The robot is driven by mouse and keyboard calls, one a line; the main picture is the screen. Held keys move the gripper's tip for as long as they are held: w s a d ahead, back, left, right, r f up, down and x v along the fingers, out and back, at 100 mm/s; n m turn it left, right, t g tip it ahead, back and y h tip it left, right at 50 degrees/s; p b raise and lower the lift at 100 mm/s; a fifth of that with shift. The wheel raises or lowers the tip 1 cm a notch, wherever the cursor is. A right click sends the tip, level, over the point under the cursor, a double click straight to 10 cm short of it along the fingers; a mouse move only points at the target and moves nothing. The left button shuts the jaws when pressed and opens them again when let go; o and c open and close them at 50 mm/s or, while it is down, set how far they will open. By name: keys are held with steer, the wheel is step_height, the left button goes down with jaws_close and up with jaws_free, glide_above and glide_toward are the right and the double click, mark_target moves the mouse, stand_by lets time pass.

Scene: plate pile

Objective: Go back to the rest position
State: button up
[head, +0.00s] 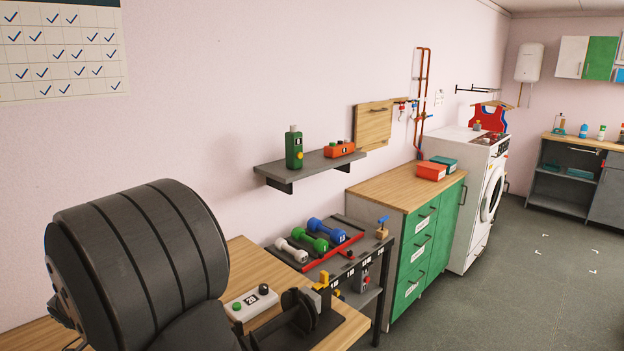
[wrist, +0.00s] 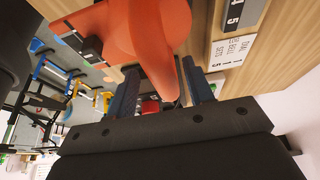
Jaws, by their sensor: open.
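In the wrist view my gripper (wrist: 161,95) is open, with its two dark blue fingers apart. A large smooth orange-red thing (wrist: 150,22) is close ahead of it. Its tapered lower part (wrist: 168,82) shows between the fingers in the picture. I cannot tell what it is or whether a finger touches it. In the head view my own dark arm fills the lower left, and the gripper is not visible there. Black round plates (head: 301,309) stand on a dark base on the wooden table (head: 246,254), partly cut into by dark parts.
A wall shelf (head: 304,167) is above. A green-fronted cabinet (head: 418,240) stands right; the floor (head: 530,290) beyond is clear.

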step_height(320, 180, up, 4)
steer(key=shift+a+r, duration=0.1)
steer(key=shift+f, duration=0.2)
steer(key=o, duration=1.1)
steer(key=shift+o, duration=0.2)
steer(key=s+d+r+n+g+y, duration=0.2)
steer(key=s+d+r+n, duration=0.1)
steer(key=r+n, duration=0.55)
steer(key=s+d+r+n+g+y, duration=0.15)
steer(key=s+r+n, duration=0.25)
steer(key=r+n, duration=0.45)
step_height(320, 180, down, 10)
steer(key=n, duration=0.1)
steer(key=shift+w+d+f, duration=0.15)
steer(key=shift+w+d, duration=0.05)
steer(key=shift+d, duration=0.2)
steer(key=shift+t, duration=0.25)
step_height(320, 180, up, 10)
